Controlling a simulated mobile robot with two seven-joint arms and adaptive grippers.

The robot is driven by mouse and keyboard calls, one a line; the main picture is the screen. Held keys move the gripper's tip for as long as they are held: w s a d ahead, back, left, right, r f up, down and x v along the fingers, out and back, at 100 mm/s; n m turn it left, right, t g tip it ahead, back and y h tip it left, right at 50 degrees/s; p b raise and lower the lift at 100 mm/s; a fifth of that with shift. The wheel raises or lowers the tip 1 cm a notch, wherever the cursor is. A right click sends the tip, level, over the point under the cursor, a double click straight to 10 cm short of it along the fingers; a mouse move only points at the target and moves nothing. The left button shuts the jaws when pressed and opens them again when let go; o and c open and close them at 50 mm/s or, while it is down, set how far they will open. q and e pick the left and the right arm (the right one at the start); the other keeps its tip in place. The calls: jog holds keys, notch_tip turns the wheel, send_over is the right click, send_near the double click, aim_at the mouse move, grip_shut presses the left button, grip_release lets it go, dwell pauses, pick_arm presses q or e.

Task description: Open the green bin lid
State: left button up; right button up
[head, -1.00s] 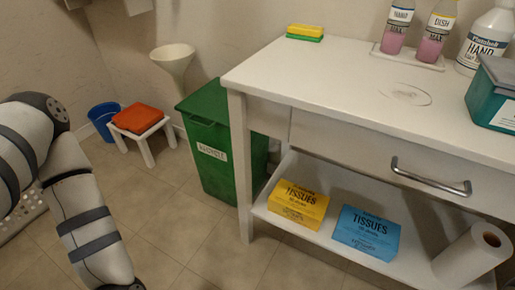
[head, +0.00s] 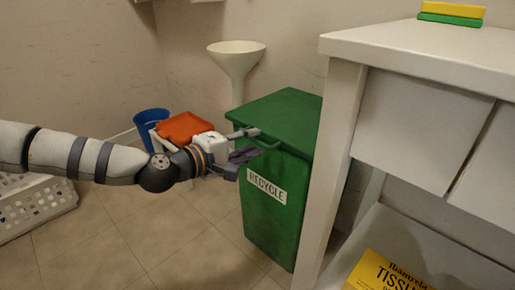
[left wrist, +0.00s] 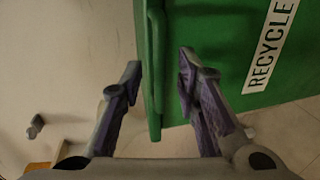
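The green recycle bin (head: 272,215) stands on the floor left of the white table, with its green lid (head: 285,115) lying shut on top. A handle (head: 265,141) sticks out from the lid's front edge. My left gripper (head: 250,144) is open at that front edge. In the left wrist view, the lid handle (left wrist: 156,75) runs between the two open fingers of my left gripper (left wrist: 160,80), and the bin's RECYCLE label (left wrist: 271,45) is at upper right. I cannot tell whether a finger touches the handle. My right gripper is out of view.
The white table (head: 345,130) stands close on the bin's right. A stool with an orange cloth (head: 184,127), a blue bucket (head: 150,122) and a white laundry basket (head: 35,205) are to the left. A white funnel-shaped stand (head: 237,65) is behind the bin.

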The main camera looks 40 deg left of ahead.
pick_arm(q)
jog(key=shift+x, duration=1)
grip_shut()
jog(key=shift+r, duration=0.1)
